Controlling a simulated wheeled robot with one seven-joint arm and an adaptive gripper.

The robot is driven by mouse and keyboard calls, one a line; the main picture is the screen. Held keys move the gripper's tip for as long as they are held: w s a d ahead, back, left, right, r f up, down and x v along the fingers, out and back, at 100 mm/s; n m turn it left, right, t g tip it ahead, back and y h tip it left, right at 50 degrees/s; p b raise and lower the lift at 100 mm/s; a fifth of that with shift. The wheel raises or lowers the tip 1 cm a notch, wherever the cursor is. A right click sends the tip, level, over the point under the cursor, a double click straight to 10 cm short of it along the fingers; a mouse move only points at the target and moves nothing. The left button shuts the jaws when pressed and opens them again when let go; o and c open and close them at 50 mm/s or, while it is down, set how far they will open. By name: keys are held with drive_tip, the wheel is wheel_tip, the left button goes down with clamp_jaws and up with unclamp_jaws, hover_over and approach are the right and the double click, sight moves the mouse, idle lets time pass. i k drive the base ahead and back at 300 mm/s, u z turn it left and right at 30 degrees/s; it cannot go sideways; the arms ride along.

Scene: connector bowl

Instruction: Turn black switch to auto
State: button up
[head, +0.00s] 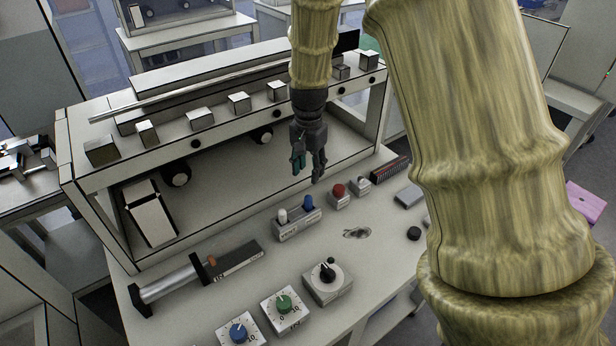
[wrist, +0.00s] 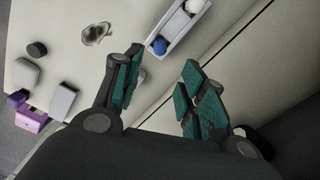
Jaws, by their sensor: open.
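The black switch (head: 326,270) is a black knob on a round white dial, on top of a grey box at the front of the bench. Its markings are too small to read. It does not show in the wrist view. My gripper (head: 308,178) hangs pointing down above the bench, behind the switch and apart from it. In the wrist view my gripper (wrist: 160,68) has its two green-padded fingers spread, with nothing held between them.
A blue dial (head: 238,333) and a green dial (head: 284,303) stand left of the switch. A box with white and blue knobs (head: 299,227) and a red button (head: 339,190) are behind it. A small metallic dish (head: 357,233) lies to its right. A framed shelf spans the back.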

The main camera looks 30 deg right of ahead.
sight(327, 275)
drive_tip(key=k, duration=1)
